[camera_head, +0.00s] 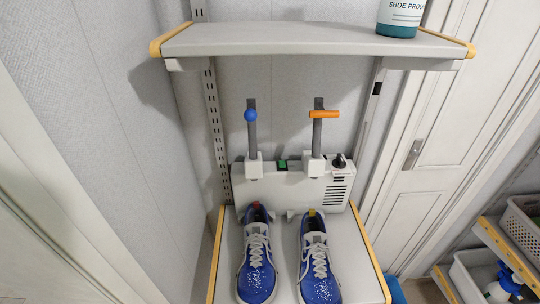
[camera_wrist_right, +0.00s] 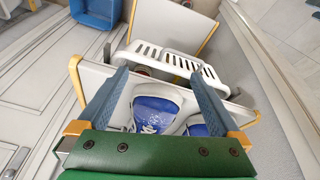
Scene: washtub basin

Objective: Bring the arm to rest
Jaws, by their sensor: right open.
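My right gripper (camera_wrist_right: 158,78) shows in the right wrist view with its two blue-grey fingers spread wide. Nothing is clamped between the fingertips. The blue and white shoes show beyond the gripper's green body, one in the gap between the fingers (camera_wrist_right: 155,112) and one partly behind the right finger (camera_wrist_right: 197,128). In the head view the left shoe (camera_head: 256,268) and the right shoe (camera_head: 318,268) stand side by side on the lower shelf (camera_head: 284,255), toes toward the bottom. Neither gripper shows in the head view.
A white device (camera_head: 290,190) with two upright posts, a blue ball knob (camera_head: 250,115) and an orange handle (camera_head: 324,114) stands behind the shoes. An upper shelf (camera_head: 300,40) holds a bottle (camera_head: 400,17). Walls close in at left; a door (camera_head: 435,130) and side racks (camera_head: 500,250) are at right.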

